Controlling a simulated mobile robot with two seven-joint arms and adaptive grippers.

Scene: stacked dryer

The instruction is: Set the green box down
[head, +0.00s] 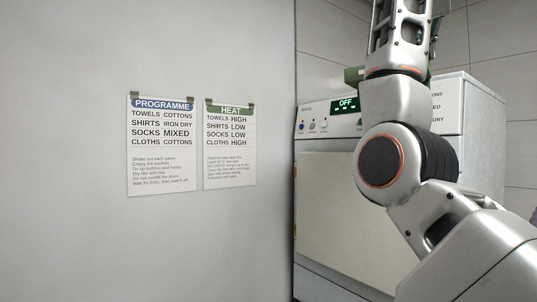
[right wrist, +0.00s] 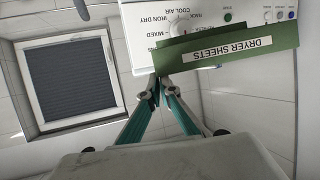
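The green box (right wrist: 228,52) has a white label reading DRYER SHEETS, upside down in the right wrist view. My right gripper (right wrist: 166,84) has its teal fingers drawn close together at the box's lower edge, near its left end. It looks shut on the box; the fingertips are partly hidden by it. In the head view a small part of the green box (head: 352,75) shows beside my right arm, near the top of the dryer's front. The arm hides the rest of it and the gripper. My left gripper is in neither view.
The white dryer (head: 327,200) has a control panel with a display reading OFF (head: 345,105). A grey wall or partition (head: 80,230) with programme (head: 162,170) and heat (head: 230,165) cards stands to the left. A dark-blinded window (right wrist: 66,80) shows in the wrist view.

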